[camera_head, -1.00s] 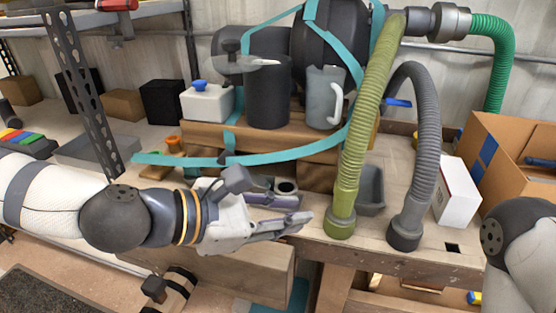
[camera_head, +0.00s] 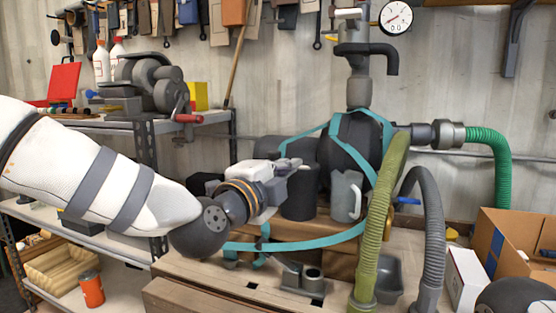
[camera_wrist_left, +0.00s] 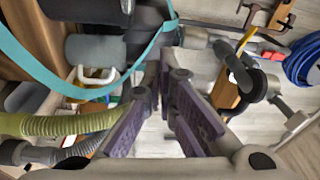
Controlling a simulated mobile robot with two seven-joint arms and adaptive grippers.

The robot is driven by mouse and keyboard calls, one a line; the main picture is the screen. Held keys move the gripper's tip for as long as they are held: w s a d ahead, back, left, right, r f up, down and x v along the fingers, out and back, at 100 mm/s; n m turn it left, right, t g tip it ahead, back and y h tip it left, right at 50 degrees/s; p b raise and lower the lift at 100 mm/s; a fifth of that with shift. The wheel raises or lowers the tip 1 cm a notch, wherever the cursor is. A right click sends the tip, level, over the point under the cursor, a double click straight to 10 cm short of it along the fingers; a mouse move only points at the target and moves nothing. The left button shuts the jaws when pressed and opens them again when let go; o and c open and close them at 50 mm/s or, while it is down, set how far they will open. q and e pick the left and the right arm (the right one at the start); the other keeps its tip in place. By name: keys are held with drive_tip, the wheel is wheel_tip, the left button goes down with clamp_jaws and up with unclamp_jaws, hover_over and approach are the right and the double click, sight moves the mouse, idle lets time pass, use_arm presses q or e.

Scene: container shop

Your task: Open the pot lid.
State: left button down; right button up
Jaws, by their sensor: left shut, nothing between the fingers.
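The dark grey cylindrical pot (camera_head: 300,197) stands on the wooden block, left of a grey mug (camera_head: 345,195). My left gripper (camera_head: 300,164) is at the height of the pot's top and covers part of its rim in the head view. The pot's lid cannot be made out behind it. In the left wrist view the purple-padded fingers (camera_wrist_left: 165,75) are shut with nothing held. The mug, with its white handle (camera_wrist_left: 97,75), shows at upper left there, apart from the fingers. My right gripper is out of view; only part of my right arm shows at lower right.
A dark tank with teal straps (camera_head: 352,142) stands behind the pot. Green (camera_head: 375,245) and grey (camera_head: 432,235) hoses rise to the right of the mug. A cardboard box (camera_head: 510,238) is at far right. A grey machine (camera_head: 150,85) sits on the left shelf.

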sight(274, 158)
use_arm(q)
drive_tip(key=w+b, duration=0.1)
drive_tip(key=w, duration=0.8)
drive_tip(key=shift+w+d+f+b, duration=0.15)
drive_tip(key=shift+w+f+b, duration=0.1)
drive_tip(key=shift+b, duration=0.15)
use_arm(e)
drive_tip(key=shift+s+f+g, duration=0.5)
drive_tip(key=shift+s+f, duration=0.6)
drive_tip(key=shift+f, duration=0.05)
